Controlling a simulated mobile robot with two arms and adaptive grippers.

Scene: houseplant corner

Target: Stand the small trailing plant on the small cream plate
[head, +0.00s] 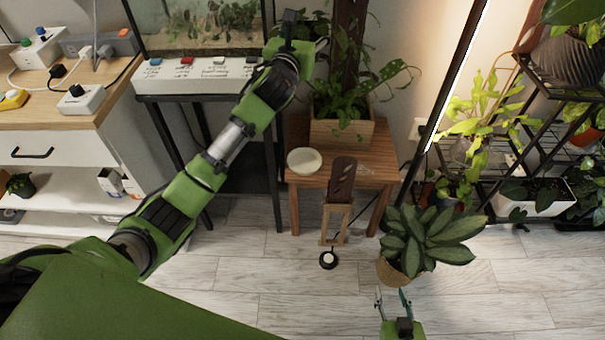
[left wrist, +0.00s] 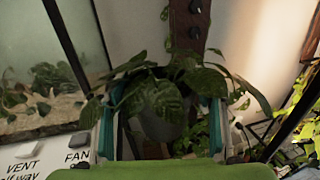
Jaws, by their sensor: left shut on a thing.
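The small cream plate (head: 304,161) lies on the left part of a small wooden table, with nothing on it. My left gripper (head: 304,32) is raised behind and above that table, near the glass tank. In the left wrist view, the small trailing plant (left wrist: 165,95) has broad green leaves and a dark pot that its leaves partly hide. The pot sits between the two fingers of my left gripper (left wrist: 160,125), which is shut on it. In the head view the held plant is hard to tell from the foliage behind. My right gripper (head: 393,298) is open and empty, low at the bottom edge.
A wooden planter (head: 341,131) with a leafy plant and post stands at the table's back. A broad-leaved potted plant (head: 430,240) stands near my right gripper. The glass tank (head: 200,25) is left; plant shelves are right.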

